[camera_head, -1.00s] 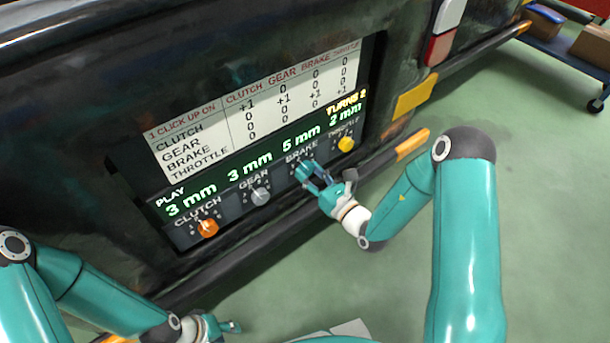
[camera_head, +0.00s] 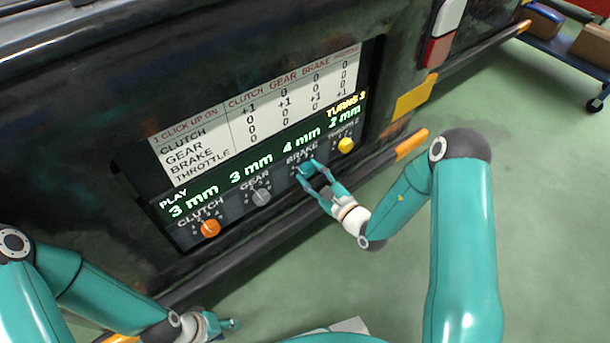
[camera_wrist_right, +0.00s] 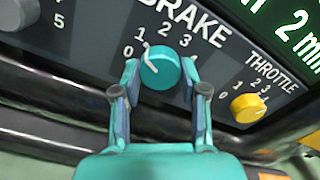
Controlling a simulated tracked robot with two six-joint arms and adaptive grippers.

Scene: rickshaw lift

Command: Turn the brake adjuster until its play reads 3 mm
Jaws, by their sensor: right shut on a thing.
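The brake adjuster is a round teal knob (camera_wrist_right: 160,67) under the BRAKE label, its white mark pointing up-left near the 1. My right gripper (camera_head: 308,174) is shut on it, with one finger on each side in the right wrist view (camera_wrist_right: 158,82). In the head view the fingers mostly hide the knob. The green play display (camera_head: 250,167) reads clutch 3 mm, gear 3 mm, brake 4 mm, throttle 2 mm. Yellow text above it seems to read TURNS 3. My left gripper (camera_head: 224,325) hangs low at the bottom, away from the panel; its jaw opening is unclear.
The orange clutch knob (camera_head: 210,228), grey gear knob (camera_head: 262,196) and yellow throttle knob (camera_head: 346,146) share the panel. A white chart (camera_head: 255,112) sits above. A dark rail (camera_head: 265,240) runs below the panel. A blue cart (camera_head: 565,45) stands far right.

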